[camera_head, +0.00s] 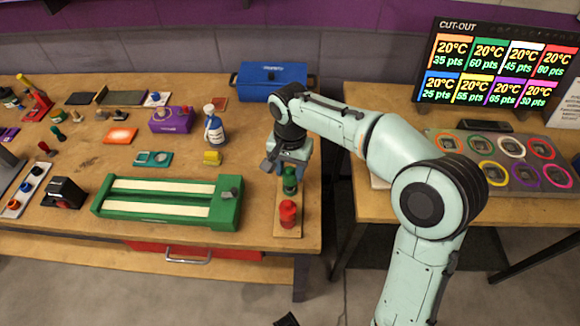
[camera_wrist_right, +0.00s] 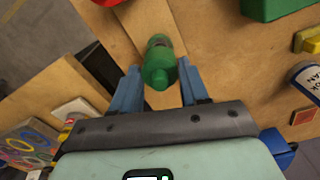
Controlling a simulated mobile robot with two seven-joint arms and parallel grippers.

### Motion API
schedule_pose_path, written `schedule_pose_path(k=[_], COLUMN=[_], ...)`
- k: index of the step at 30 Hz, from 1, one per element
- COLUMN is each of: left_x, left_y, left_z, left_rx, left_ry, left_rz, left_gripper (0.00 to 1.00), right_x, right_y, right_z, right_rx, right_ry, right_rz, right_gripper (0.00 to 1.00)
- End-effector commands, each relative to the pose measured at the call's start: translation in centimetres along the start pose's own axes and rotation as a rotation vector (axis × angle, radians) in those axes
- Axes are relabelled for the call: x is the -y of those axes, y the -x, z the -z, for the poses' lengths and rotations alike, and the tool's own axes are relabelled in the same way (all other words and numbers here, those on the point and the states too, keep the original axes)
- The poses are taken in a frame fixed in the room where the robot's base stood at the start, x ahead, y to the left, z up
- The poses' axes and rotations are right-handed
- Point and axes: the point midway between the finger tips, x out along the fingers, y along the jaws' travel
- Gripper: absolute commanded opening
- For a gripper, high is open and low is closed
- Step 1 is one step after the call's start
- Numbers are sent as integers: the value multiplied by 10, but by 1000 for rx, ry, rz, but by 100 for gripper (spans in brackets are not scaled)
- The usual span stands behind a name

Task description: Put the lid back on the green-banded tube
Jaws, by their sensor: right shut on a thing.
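The green tube (camera_head: 290,183) stands on a narrow wooden rack at the right end of the workbench. My right gripper (camera_head: 288,167) is directly above it, pointing down. In the right wrist view, my right gripper (camera_wrist_right: 160,85) has its two fingers on either side of a green lid (camera_wrist_right: 158,74). It is shut on this lid. The green tube shows just beyond the lid in that view. The lid hides part of the tube, so I cannot tell if the two touch. My left gripper is not recognisable in view.
A red tube (camera_head: 288,213) stands in front of the green one on the same rack (camera_head: 287,230). A green slotted track (camera_head: 170,200) lies to the left. A dark piece shows at the bottom edge.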

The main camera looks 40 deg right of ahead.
Motion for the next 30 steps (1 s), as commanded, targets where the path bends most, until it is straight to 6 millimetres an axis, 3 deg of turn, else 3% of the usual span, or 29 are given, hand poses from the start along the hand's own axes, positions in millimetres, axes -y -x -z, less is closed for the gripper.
schedule_pose_path(k=[28,29,30], left_x=[-1,-1,-1], left_y=[2,2,2], left_z=[0,0,0], left_rx=[-1,-1,-1], left_ry=[0,0,0], left_rz=[0,0,0], left_gripper=[0,0,0], right_x=[0,0,0], right_y=[0,0,0], right_z=[0,0,0], right_rx=[0,0,0], right_ry=[0,0,0], right_rz=[0,0,0], right_gripper=[16,54,67])
